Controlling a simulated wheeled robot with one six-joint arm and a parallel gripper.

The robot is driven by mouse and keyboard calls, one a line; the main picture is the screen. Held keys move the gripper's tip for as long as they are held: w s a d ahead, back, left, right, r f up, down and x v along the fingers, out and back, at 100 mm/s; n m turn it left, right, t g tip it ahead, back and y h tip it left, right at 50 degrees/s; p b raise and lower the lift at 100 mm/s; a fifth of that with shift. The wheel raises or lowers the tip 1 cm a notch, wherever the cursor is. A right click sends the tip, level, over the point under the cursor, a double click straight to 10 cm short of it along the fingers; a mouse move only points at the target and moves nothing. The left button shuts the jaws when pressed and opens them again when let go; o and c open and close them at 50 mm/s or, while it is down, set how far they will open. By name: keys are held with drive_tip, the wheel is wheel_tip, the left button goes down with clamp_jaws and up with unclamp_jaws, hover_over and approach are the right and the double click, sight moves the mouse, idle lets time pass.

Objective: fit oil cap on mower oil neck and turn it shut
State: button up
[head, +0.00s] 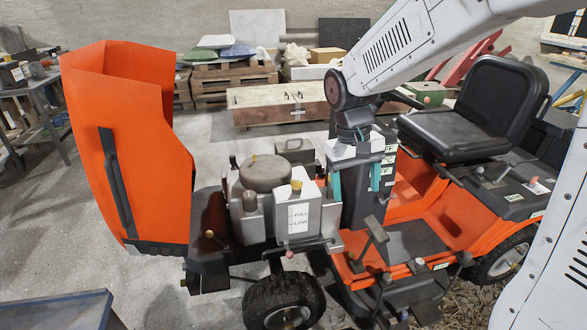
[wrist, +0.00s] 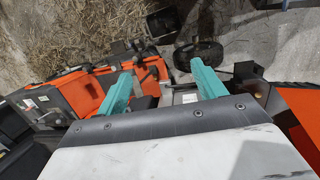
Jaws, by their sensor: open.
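The orange mower (head: 440,205) stands with its hood (head: 130,150) tipped up at the left, and its engine (head: 266,173) is exposed. A white tank marked FULL and LOW (head: 298,217) with a yellowish cap (head: 296,186) sits at the engine's front. A small dark upright piece (head: 233,162) stands at its left. I cannot tell for sure which part is the oil neck or where the oil cap is. My gripper (head: 356,193) is open, pointing down just right of the engine. Its teal fingers show apart in the wrist view (wrist: 162,85), with no held object visible between them.
The black seat (head: 465,105) and steering column are on the right, close to my arm. A front wheel (head: 284,303) is below the engine. Behind stand a low wooden crate (head: 280,103) and stacked pallets. A bench (head: 40,110) is at far left.

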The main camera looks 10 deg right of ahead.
drive_tip(key=w+f, duration=0.8)
drive_tip(key=w, duration=0.4)
drive_tip(key=m+t+h, duration=0.1)
drive_tip(key=m+t, duration=0.5)
approach(296, 181)
drive_tip(key=w+f, duration=0.1)
drive_tip(key=f, duration=0.1)
drive_tip(key=x, duration=0.7)
drive_tip(key=shift+d+r, duration=0.1)
drive_tip(key=shift+d, duration=0.2)
